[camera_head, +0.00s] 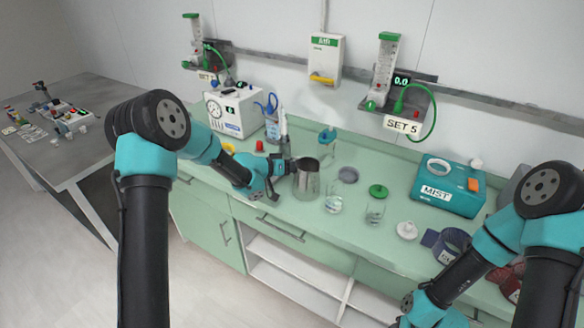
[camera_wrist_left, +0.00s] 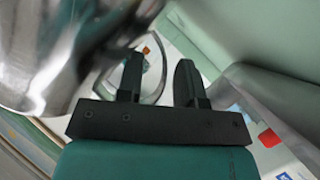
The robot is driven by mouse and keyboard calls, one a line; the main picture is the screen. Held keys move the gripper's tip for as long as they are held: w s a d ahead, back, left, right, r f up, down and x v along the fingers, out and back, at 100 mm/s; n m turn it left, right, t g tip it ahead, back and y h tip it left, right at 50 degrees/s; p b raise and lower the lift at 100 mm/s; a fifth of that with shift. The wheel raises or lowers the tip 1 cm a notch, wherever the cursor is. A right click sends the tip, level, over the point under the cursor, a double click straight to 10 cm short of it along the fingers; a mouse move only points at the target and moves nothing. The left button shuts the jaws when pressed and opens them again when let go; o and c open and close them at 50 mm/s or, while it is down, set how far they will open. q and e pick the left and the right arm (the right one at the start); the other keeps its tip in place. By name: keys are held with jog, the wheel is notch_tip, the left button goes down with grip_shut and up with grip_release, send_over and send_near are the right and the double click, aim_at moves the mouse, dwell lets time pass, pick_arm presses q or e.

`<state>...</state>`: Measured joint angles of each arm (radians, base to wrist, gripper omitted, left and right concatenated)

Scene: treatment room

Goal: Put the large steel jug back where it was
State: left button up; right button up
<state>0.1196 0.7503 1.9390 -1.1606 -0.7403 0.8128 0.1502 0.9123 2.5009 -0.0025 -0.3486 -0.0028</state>
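The large steel jug (camera_head: 308,184) stands upright on the green counter (camera_head: 285,212), close to its front edge. My left gripper (camera_head: 290,167) is at the jug's left side, at its handle. In the left wrist view, the shiny jug body (camera_wrist_left: 45,50) fills the upper left. The loop handle (camera_wrist_left: 163,72) passes between the two fingers of my left gripper (camera_wrist_left: 160,75); one finger is inside the loop. The fingers are apart, with gaps beside the handle. My right arm is at the lower right of the head view; its gripper is outside the picture.
Clear glass vessels (camera_head: 334,204) (camera_head: 375,212), a grey disc (camera_head: 348,175) and a green lid (camera_head: 378,191) lie right of the jug. A teal MIST box (camera_head: 447,187) stands further right. A white gauge unit (camera_head: 235,112) and a bottle (camera_head: 282,128) stand behind left.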

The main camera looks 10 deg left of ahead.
pick_arm(q)
jog(key=shift+r, duration=0.1)
jog(key=v, duration=1.2)
